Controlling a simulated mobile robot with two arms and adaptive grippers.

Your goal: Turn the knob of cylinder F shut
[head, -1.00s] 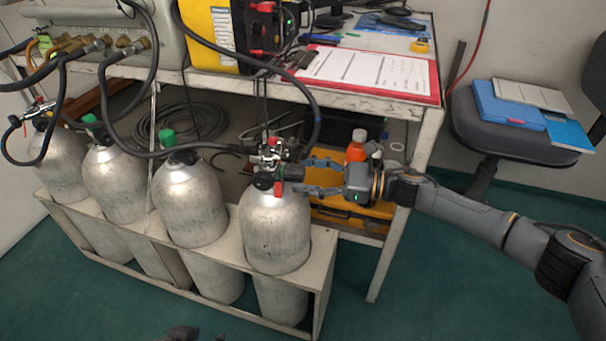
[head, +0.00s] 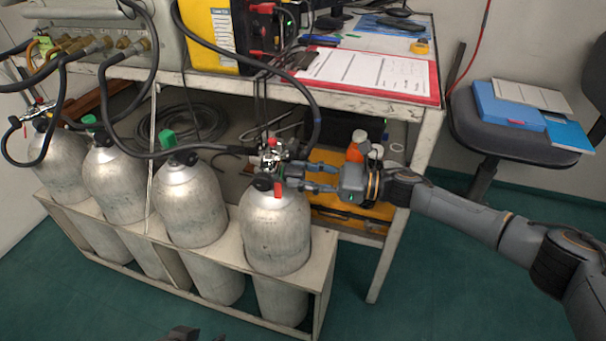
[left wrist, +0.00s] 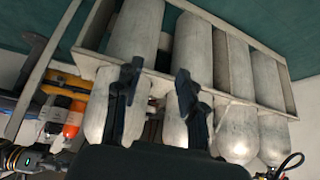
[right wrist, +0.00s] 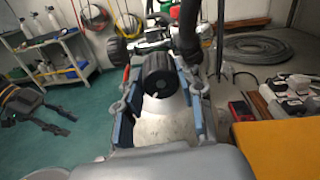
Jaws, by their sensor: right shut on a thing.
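The cylinder in the front right of the rack (head: 274,235) is silver-grey, with a valve (head: 272,158) and a red tag on top. I cannot read a letter F on it. My right gripper (head: 289,174) reaches in from the right at its valve. In the right wrist view, a black ribbed knob (right wrist: 158,75) sits between the fingers of my right gripper (right wrist: 160,100), which is shut on it. In the head view the fingers largely hide this knob. My left gripper (left wrist: 155,85) is open and empty, apart from the cylinders; only its tip shows at the head view's bottom edge.
Black hoses (head: 318,110) hang above the valves. A table with a red clipboard (head: 372,72) stands behind. An orange bottle (head: 355,152) is just behind my right gripper.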

